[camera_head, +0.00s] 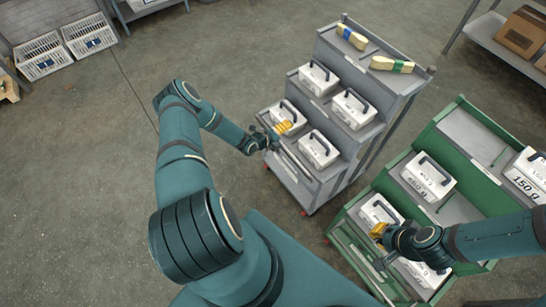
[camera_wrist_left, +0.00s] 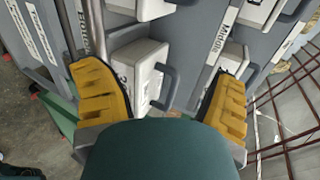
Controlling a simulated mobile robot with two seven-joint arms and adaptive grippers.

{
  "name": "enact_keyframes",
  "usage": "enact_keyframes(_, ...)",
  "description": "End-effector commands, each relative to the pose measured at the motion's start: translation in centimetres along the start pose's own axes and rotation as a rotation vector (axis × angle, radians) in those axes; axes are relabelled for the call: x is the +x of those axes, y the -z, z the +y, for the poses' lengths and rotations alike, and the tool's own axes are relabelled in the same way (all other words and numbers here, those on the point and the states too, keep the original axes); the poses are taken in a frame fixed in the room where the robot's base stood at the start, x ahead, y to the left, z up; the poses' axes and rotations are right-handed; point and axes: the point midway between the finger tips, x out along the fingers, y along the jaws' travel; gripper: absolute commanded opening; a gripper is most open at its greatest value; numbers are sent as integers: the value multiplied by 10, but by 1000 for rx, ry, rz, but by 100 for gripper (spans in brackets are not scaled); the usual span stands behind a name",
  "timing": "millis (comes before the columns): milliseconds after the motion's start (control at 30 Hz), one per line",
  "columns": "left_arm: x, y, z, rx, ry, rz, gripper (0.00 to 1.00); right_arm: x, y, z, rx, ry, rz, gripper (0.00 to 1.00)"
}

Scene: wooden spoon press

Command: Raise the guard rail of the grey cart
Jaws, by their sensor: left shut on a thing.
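The grey cart (camera_head: 334,88) stands right of centre, with stepped shelves of white boxes. Its guard rail, a thin pale bar (camera_wrist_left: 95,22), runs along a shelf front to one yellow finger in the left wrist view. My left gripper (camera_head: 284,128) is at the left end of the lowest shelf, by a white box (camera_head: 319,150). In the left wrist view its fingers (camera_wrist_left: 165,95) look wide apart with a white box (camera_wrist_left: 135,72) beyond. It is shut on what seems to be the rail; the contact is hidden. My right gripper (camera_head: 380,232) is at the green cart; its opening is unclear.
The green cart (camera_head: 440,128) with white boxes stands close on the right. Wrapped bundles (camera_head: 392,65) lie on the grey cart's top. White crates (camera_head: 88,36) stand at the back left. The floor (camera_head: 80,160) on the left is clear.

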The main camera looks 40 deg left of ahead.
Motion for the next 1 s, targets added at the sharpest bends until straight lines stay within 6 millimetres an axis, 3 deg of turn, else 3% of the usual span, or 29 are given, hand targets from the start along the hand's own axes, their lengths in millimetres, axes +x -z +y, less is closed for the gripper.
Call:
enact_keyframes(600,-45,3,16,-11,-20,3,69,-17,2,-7,0,0,1,0)
enact_keyframes(1000,-48,4,18,-12,-20,4,69,-18,2,-7,0,0,1,0)
